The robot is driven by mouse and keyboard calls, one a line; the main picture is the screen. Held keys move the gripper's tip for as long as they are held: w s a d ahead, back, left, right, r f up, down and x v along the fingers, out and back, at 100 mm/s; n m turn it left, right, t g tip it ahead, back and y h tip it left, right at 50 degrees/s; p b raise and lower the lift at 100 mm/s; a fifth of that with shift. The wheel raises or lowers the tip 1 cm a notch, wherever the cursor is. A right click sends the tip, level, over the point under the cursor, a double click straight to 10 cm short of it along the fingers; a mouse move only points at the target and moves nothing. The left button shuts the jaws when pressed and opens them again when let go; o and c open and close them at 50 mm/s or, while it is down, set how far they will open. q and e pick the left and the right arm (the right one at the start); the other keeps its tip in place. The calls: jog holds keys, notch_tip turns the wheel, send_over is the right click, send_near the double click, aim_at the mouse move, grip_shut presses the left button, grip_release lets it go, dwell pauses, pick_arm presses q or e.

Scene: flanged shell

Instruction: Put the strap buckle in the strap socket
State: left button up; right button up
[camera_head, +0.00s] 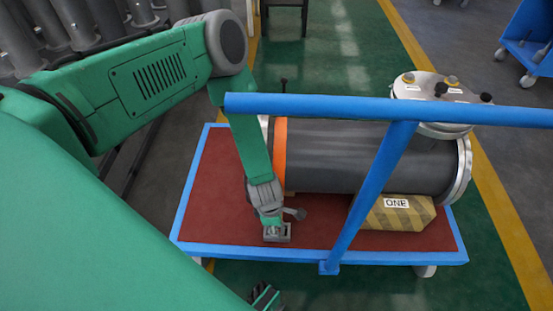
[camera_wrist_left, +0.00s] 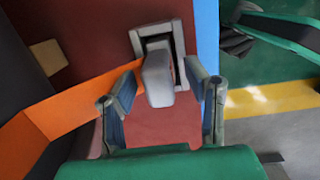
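The strap buckle (camera_wrist_left: 158,80) is a grey block at the end of the orange strap (camera_wrist_left: 85,92). In the left wrist view it overlaps the opening of the strap socket (camera_wrist_left: 178,28), a grey square frame on the red cart bed; how deep it sits is hidden. The socket also shows in the head view (camera_head: 278,238). My left gripper (camera_head: 272,218) is low over the socket. Its fingers (camera_wrist_left: 162,74) are apart on both sides of the buckle, with small gaps. My right gripper (camera_head: 265,297) is partly visible at the bottom edge, away from the socket.
The strap passes around a dark cylinder (camera_head: 350,160) with a flanged end, lying on the cart (camera_head: 225,180). A striped block marked ONE (camera_head: 405,215) is beside it. A blue rail (camera_head: 330,106) crosses in front of the cylinder. Green floor lies beyond the cart's near edge.

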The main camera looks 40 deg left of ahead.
pick_arm(q)
jog(key=r+p, duration=0.1)
jog(key=r, duration=0.2)
jog(key=r+p, duration=0.2)
jog(key=r, duration=0.2)
jog(key=s+a+r+p, duration=0.1)
jog(key=r, duration=0.3)
jog(key=shift+r+p, duration=0.15)
jog(key=shift+p, duration=0.25)
jog(key=shift+s+r, duration=0.1)
jog(key=shift+r, duration=0.3)
